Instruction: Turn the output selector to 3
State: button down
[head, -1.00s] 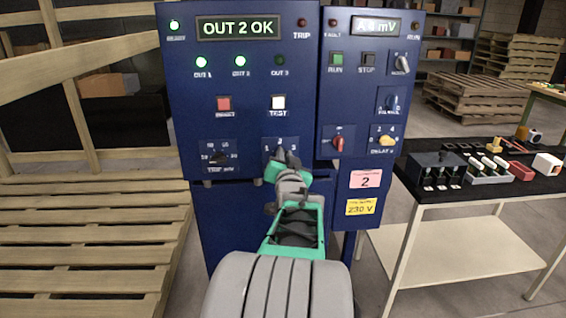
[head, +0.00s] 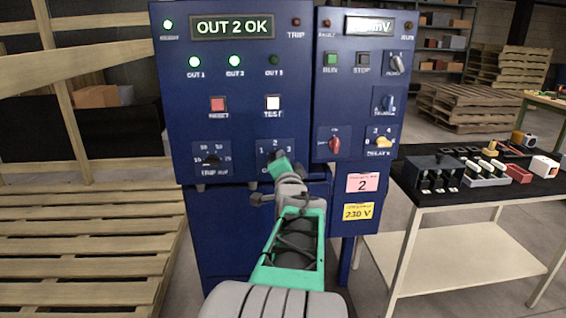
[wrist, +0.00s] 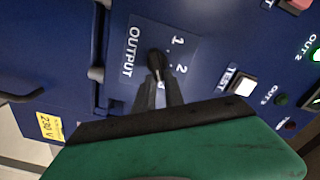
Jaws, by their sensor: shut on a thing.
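The output selector is a small dark knob (wrist: 156,63) on the blue panel, with 1 and 2 printed beside it in the wrist view. In the head view its plate (head: 264,146) shows 1, 2 and 3, but my gripper (head: 281,162) covers most of the knob. My gripper (wrist: 157,85) is shut on the knob, with its two dark fingers on either side of it. Which number the knob points to is hard to tell. The display (head: 232,27) reads OUT 2 OK. The OUT 1 and OUT 2 lamps are lit green; the OUT 3 lamp (head: 273,59) is dark.
The white TEST button (head: 273,103) and red RESET button (head: 218,105) sit above the selector. The trip knob (head: 212,159) is left and a red knob (head: 334,144) is right. A black-topped table (head: 420,200) stands to the right, wooden pallets (head: 90,240) to the left.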

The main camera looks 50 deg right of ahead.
jog(key=shift+f, duration=0.1)
dwell(0.3)
jog(key=c, duration=1.4)
grip_release()
jog(key=shift+c, duration=0.2)
jog(key=v, duration=0.8)
